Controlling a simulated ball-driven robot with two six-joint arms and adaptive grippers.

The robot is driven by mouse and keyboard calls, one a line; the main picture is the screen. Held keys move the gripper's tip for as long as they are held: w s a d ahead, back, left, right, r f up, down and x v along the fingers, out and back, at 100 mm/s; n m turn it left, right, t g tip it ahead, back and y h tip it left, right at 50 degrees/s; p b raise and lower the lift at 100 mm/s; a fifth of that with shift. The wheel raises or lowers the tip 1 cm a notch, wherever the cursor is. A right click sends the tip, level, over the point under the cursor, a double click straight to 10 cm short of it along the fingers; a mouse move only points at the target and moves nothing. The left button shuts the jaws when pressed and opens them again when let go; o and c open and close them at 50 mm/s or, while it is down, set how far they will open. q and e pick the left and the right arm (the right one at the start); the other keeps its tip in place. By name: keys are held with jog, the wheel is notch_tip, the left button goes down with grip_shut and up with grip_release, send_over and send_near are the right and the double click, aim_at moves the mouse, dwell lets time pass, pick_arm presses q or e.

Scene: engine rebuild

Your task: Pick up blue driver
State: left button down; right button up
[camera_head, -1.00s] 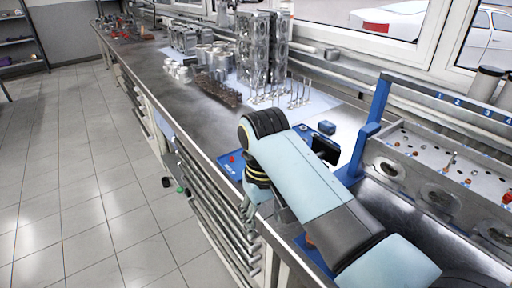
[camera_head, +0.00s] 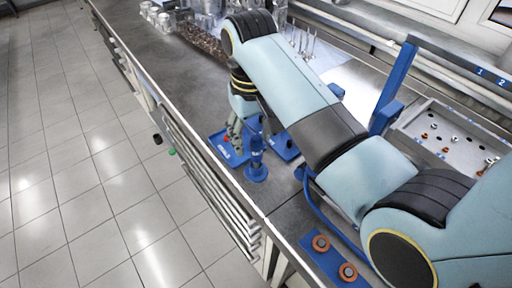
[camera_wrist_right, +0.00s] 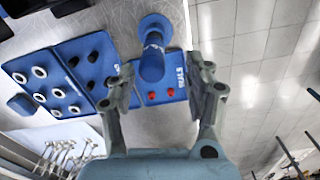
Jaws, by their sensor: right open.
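The blue driver (camera_head: 256,158) stands upright on a round blue foot near the bench's front edge, partly beside my right wrist. In the right wrist view the blue driver (camera_wrist_right: 152,64) appears between the two spread fingers, with clear gaps on both sides. My right gripper (camera_head: 236,130) points down just left of the driver in the head view and partly overlaps the blue tray there. In the right wrist view my right gripper (camera_wrist_right: 162,76) is open and empty. I cannot tell how far its fingertips are from the driver in depth. My left gripper is not in view.
A blue tray (camera_head: 221,146) with red pieces lies beside the driver. In the right wrist view, a blue tray with white rings (camera_wrist_right: 22,68) lies to the left. A blue plate with two orange rings (camera_head: 333,261) is at the near edge. A blue upright frame (camera_head: 394,88) stands right.

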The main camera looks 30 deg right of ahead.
aim_at(256, 152)
jog(key=f, duration=0.1)
jog(key=f+p, duration=0.1)
jog(key=f, duration=0.2)
jog(key=shift+s+d+f, duration=0.25)
jog(key=shift+s+d, duration=0.15)
jog(key=shift+f, duration=0.4)
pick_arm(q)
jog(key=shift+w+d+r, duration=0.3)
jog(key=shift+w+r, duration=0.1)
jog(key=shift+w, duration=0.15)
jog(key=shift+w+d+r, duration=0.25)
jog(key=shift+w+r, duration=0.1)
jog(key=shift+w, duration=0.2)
pick_arm(e)
jog(key=shift+w, duration=0.1)
jog(key=shift+c, duration=0.4)
jog(key=c, duration=0.5)
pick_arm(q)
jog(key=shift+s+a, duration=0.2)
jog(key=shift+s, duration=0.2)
pick_arm(e)
grip_shut()
